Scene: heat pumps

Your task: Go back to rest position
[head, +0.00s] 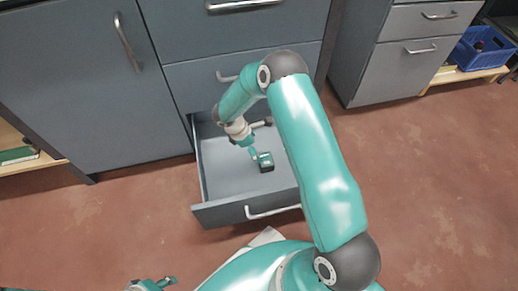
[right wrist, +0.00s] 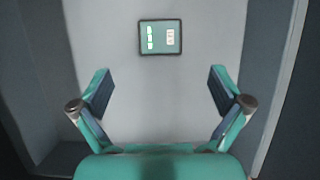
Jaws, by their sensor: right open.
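My right gripper (head: 250,149) reaches down into an open drawer, and its arm covers part of the drawer's right side. In the right wrist view the same gripper (right wrist: 160,88) has its two fingers wide apart with nothing between them. A small teal and black box (head: 266,162) lies on the drawer floor close to the gripper. In the right wrist view this box (right wrist: 160,37) shows light labels and lies beyond the fingertips, apart from them. A teal part of my left gripper (head: 152,285) shows at the bottom edge, cut off by the frame.
The open drawer (head: 222,214) juts out from the grey cabinet (head: 85,85) over the reddish floor (head: 95,225). Another drawer unit (head: 400,75) stands at the right. A blue crate (head: 482,48) sits on a low wooden shelf at the far right. Floor to the left is clear.

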